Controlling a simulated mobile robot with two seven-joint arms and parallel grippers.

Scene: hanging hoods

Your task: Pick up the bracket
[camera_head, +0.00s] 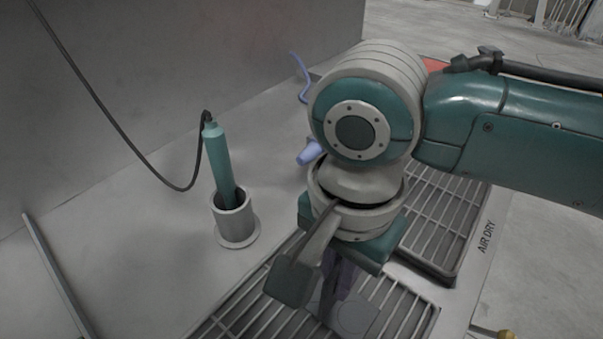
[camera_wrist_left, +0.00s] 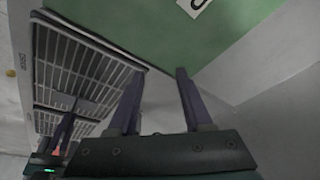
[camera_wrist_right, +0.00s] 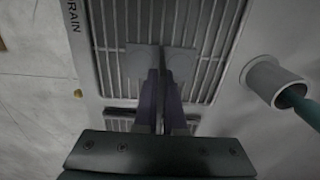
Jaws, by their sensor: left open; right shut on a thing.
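The bracket is a flat grey piece with two plate-like parts, seen in the right wrist view (camera_wrist_right: 143,58) at the tips of my right gripper (camera_wrist_right: 163,72). The dark fingers of that gripper are closed together on it, above the slatted grate. In the head view the bracket (camera_head: 356,318) shows only faintly at the bottom, below the right gripper (camera_head: 338,290), partly hidden by the hand. My left gripper (camera_wrist_left: 158,72) shows only in its own wrist view; its fingers are wide apart with nothing between them.
Slatted grates (camera_head: 440,215) lie in the pale worktop, beside an "AIR DRY" label. A teal tool (camera_head: 219,160) with a black cable stands in a grey cup (camera_head: 235,218) to the left. A blue-lilac nozzle (camera_head: 309,153) is behind my right arm. A green surface (camera_wrist_left: 130,30) faces the left gripper.

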